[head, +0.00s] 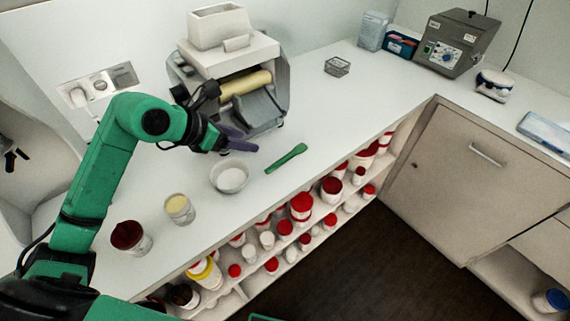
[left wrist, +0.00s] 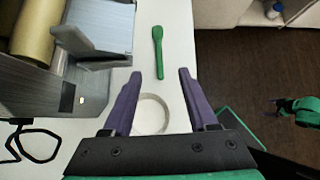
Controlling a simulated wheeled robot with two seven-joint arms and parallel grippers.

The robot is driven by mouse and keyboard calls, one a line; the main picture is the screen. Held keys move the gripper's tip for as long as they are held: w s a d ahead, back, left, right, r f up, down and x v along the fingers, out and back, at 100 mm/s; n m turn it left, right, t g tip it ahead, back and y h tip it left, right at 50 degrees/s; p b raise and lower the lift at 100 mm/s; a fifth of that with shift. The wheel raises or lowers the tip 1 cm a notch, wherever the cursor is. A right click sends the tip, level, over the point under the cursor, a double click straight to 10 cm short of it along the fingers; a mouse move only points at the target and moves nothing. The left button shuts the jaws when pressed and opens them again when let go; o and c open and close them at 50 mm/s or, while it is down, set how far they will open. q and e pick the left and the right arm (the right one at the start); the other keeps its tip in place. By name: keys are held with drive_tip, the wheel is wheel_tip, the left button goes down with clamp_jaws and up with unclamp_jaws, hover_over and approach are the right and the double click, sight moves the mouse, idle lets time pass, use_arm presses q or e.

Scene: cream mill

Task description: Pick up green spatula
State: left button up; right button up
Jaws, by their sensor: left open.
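The green spatula (head: 286,158) lies flat on the white counter, right of the bowl and near the counter's front edge. In the left wrist view the spatula (left wrist: 158,50) lies beyond the fingertips, between their lines. My left gripper (head: 246,145) has purple fingers and is over the counter beside the mill, left of the spatula and apart from it. In the left wrist view the left gripper (left wrist: 161,75) is open with nothing between its fingertips.
A white bowl (head: 229,178) stands below the left gripper. The grey mill (head: 245,90) with its cream roller is behind it. Two jars, one cream (head: 180,209) and one dark red (head: 131,237), stand at the left. Shelves of red-lidded jars are under the counter edge. Counter right of the spatula is clear.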

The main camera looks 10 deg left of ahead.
use_arm(q)
wheel_tip(320, 180, down, 6)
drive_tip(key=b, duration=0.4)
use_arm(e)
wheel_tip(320, 180, down, 6)
use_arm(q)
drive_tip(key=p, duration=0.6)
approach(281, 160)
drive_tip(key=x, duration=0.7)
drive_tip(key=shift+w+d+f, duration=0.2)
drive_tip(key=shift+w+f, duration=0.05)
drive_tip(key=shift+f, duration=0.1)
clamp_jaws()
use_arm(e)
wheel_tip(281, 160, up, 6)
drive_tip(key=shift+w, duration=0.4)
